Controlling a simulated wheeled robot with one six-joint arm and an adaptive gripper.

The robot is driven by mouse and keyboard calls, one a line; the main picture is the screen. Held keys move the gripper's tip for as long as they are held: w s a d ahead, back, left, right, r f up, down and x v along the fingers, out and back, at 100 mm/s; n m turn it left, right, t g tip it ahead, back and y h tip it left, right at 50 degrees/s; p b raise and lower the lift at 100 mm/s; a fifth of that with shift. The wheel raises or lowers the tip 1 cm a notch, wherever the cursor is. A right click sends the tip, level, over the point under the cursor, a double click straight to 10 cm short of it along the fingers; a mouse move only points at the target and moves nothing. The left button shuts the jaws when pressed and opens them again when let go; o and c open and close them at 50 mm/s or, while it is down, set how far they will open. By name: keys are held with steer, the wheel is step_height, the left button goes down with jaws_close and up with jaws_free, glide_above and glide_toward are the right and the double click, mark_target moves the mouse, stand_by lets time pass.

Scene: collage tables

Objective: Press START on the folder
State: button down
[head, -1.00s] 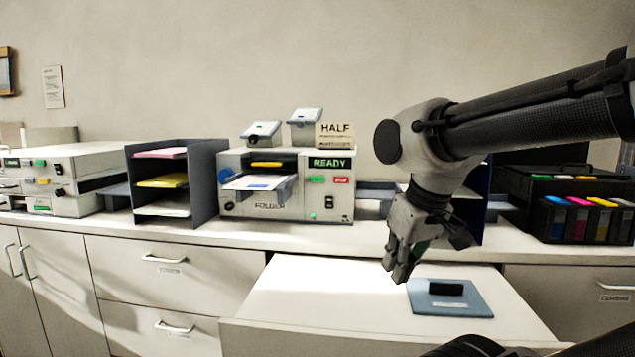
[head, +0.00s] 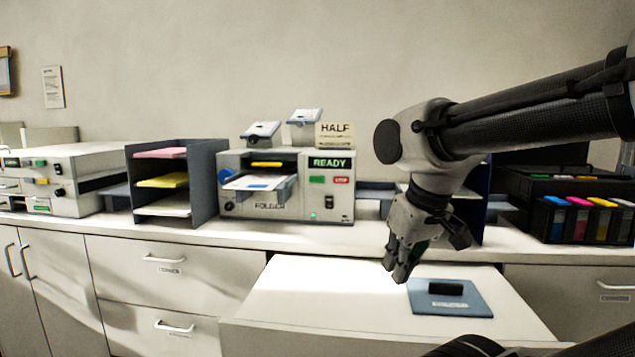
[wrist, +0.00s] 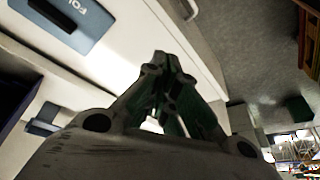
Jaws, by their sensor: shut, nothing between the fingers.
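The folder (head: 285,205) is a pale grey machine on the counter, left of my arm in the head view. Its display (head: 329,163) reads READY in green. Below the display are a green button (head: 317,180) and a red button (head: 341,180); their labels are too small to read surely. A sheet with a blue mark lies on its front tray (head: 262,182). My gripper (head: 396,278) points down, to the right of the folder and apart from it, above the pale surface in front of the counter. In the wrist view my gripper (wrist: 160,62) is shut and empty.
A grey sorter (head: 205,180) with coloured paper stands left of the folder. A HALF sign (head: 335,134) stands on top. Ink cartridges (head: 590,218) are at right.

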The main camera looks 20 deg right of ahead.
mark_target(317, 179)
steer(key=shift+w, duration=0.1)
steer(key=w+r+n+t+y, duration=0.1)
steer(key=w+n+t, duration=0.3)
steer(key=w, duration=0.9)
steer(key=w+d+r+n+t+y, duration=0.1)
steer(key=w+n+t, duration=0.3)
steer(key=w, duration=1)
steer(key=w+r+n+t+y, duration=0.1)
steer(key=w+r+n+t, duration=0.2)
steer(key=w, duration=1.1)
steer(key=shift+d+r+n+t+y, duration=0.2)
steer(key=shift+n+t+y, duration=0.1)
steer(key=shift+n+t, duration=0.4)
steer(key=w+d, duration=0.5)
steer(key=w, duration=0.2)
steer(key=shift+w, duration=0.2)
steer(key=shift+w, duration=0.1)
steer(key=shift+w+d, duration=0.2)
steer(key=shift+w, duration=0.05)
